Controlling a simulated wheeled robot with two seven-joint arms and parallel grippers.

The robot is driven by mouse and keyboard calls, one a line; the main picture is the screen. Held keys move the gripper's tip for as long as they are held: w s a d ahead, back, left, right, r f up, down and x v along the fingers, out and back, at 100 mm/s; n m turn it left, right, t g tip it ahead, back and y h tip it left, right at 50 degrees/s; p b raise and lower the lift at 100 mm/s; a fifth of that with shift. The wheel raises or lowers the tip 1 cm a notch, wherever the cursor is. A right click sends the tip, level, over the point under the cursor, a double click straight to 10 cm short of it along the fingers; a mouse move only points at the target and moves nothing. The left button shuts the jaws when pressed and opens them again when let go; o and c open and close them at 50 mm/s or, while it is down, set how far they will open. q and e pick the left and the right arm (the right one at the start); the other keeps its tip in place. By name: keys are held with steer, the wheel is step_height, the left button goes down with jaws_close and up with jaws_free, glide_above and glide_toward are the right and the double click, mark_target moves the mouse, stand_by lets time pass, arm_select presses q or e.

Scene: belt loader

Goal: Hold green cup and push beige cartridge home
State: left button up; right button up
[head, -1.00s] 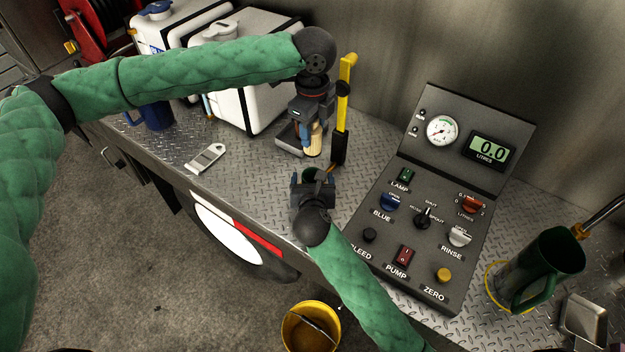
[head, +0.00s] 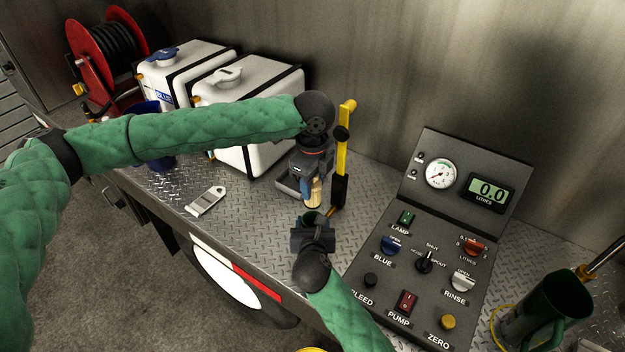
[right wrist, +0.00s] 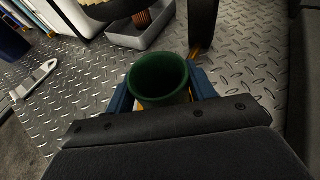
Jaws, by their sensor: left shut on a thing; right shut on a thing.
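The green cup (head: 314,217) is upright between the fingers of my right gripper (head: 313,230), which is shut on it. In the right wrist view the open mouth of the cup (right wrist: 160,76) shows between blue finger pads. My left gripper (head: 305,180) points down above the bench and is shut on the beige cartridge (head: 314,194), just behind the cup. A beige part at the top edge of the right wrist view is cut off. My left gripper hides how the lower end of the cartridge sits.
A grey tray (right wrist: 135,36) lies by the cartridge. A yellow-and-black lever (head: 343,150) stands close on the right. The control panel (head: 425,262) is right of the cup, with a green jug (head: 540,312) beyond. White tanks (head: 265,80) and a grey tag (head: 206,201) are left.

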arm_select(q)
glide_toward(313, 212)
steer(key=shift+s+f, duration=0.4)
steer(key=shift+s, duration=0.2)
steer(key=shift+s+f, duration=0.35)
steer(key=shift+s, duration=0.25)
steer(key=shift+f, duration=2.75)
stand_by(0.6)
steer(key=shift+r, duration=0.3)
stand_by(2.9)
